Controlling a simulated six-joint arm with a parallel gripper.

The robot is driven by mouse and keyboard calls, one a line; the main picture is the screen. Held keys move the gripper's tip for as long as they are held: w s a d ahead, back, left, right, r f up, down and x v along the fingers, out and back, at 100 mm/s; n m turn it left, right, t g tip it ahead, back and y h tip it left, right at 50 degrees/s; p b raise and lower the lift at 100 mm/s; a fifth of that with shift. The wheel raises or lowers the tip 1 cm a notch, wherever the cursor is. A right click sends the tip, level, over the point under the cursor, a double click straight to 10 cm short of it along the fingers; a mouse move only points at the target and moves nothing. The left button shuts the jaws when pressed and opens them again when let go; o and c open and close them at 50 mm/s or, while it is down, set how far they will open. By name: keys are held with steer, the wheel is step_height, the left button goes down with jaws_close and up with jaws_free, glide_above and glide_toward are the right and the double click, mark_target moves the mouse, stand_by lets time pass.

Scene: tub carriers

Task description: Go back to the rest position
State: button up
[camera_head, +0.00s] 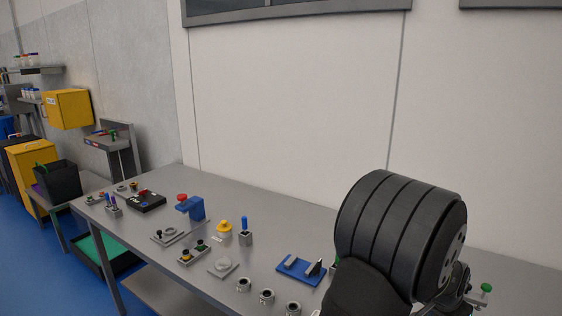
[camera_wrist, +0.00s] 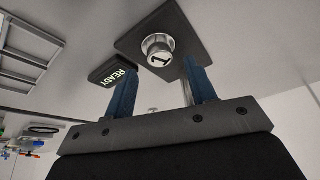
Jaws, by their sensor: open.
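My gripper (camera_wrist: 159,70) shows in the wrist view with its two blue fingers spread apart and nothing held between them. Beyond the fingertips is a dark square plate (camera_wrist: 182,20) carrying a silver round piece (camera_wrist: 158,46) marked "1". A black sign reading "READY" (camera_wrist: 113,76) is beside the left finger, partly behind it. Whether the fingers touch any of these I cannot tell.
The grey table (camera_head: 150,205) holds a blue tray (camera_head: 301,270), several silver cups (camera_head: 267,296), a yellow-topped piece (camera_head: 224,229), a blue block (camera_head: 193,208) and a black box (camera_head: 146,201). A green knob (camera_head: 486,288) stands right of my arm. Space above the table's left is free.

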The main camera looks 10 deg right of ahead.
steer(key=x, duration=0.3)
steer(key=shift+w+d+r, duration=0.1)
steer(key=shift+d+r, duration=0.1)
step_height(320, 180, up, 3)
steer(key=shift+r, duration=0.25)
steer(key=s+r, duration=0.7)
steer(key=s, duration=0.5)
steer(key=s+a+f+m+g, duration=0.2)
steer(key=s+a+m, duration=0.3)
steer(key=s+a, duration=0.55)
steer(key=w+d+f, duration=0.1)
steer(key=w+f, duration=0.1)
steer(key=w, duration=0.1)
steer(key=w+d+f, duration=0.1)
steer(key=w+f, duration=0.2)
steer(key=w, duration=0.1)
steer(key=w+d+f, duration=0.2)
steer(key=w, duration=0.1)
steer(key=shift+w+f, duration=0.3)
steer(key=shift+f+h, duration=0.3)
steer(key=shift+f, duration=0.5)
